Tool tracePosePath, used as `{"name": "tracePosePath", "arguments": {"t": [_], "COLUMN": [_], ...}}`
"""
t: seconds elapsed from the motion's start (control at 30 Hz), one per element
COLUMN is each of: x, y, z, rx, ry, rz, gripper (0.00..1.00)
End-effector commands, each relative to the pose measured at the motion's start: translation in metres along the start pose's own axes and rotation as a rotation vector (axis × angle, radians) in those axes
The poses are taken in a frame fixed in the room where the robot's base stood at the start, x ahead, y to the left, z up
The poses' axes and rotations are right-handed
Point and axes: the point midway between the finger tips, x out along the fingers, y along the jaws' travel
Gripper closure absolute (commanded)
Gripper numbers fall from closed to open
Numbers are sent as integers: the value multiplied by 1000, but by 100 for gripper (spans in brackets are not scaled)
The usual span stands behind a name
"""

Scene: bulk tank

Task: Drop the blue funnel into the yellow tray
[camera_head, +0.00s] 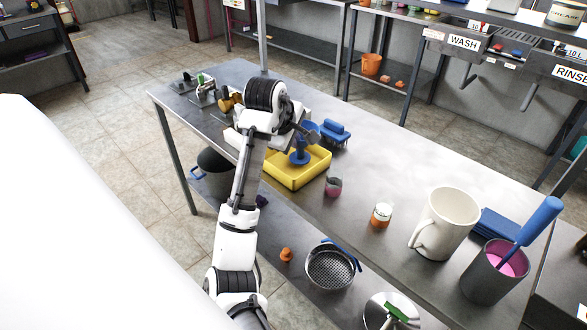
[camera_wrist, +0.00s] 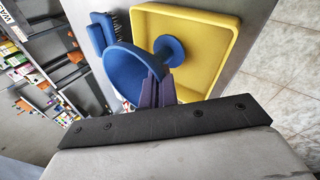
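The yellow tray (camera_head: 283,178) sits on the metal bench; it also shows in the wrist view (camera_wrist: 218,78). The blue funnel (camera_wrist: 130,70) is at my gripper (camera_wrist: 155,88), its wide round part partly over the tray's edge in the wrist view. My two dark fingers are close together at the funnel's rim and appear shut on it. A blue round piece with a stem (camera_wrist: 169,49) shows over the tray, also in the head view (camera_head: 299,157); I cannot tell whether it belongs to the funnel. My wrist partly hides the funnel in the head view.
A blue brush (camera_head: 336,131) lies just behind the tray. A small cup (camera_head: 333,187), an orange-filled jar (camera_head: 381,215), a white mug (camera_head: 446,222) and a grey pot (camera_head: 492,276) stand to the right. The bench's back middle is clear.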

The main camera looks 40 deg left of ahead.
Motion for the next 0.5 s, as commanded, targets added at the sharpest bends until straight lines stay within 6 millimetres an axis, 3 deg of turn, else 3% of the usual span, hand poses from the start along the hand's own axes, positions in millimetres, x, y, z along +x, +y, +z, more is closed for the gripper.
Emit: {"name": "tracePosePath", "arguments": {"t": [0.1, 0.4, 0.5], "x": [11, 11, 11], "y": [-7, -7, -7], "z": [0, 0, 0], "rx": [-1, -1, -1], "ry": [1, 0, 0], "rz": [1, 1, 1], "gripper": [100, 100, 87]}}
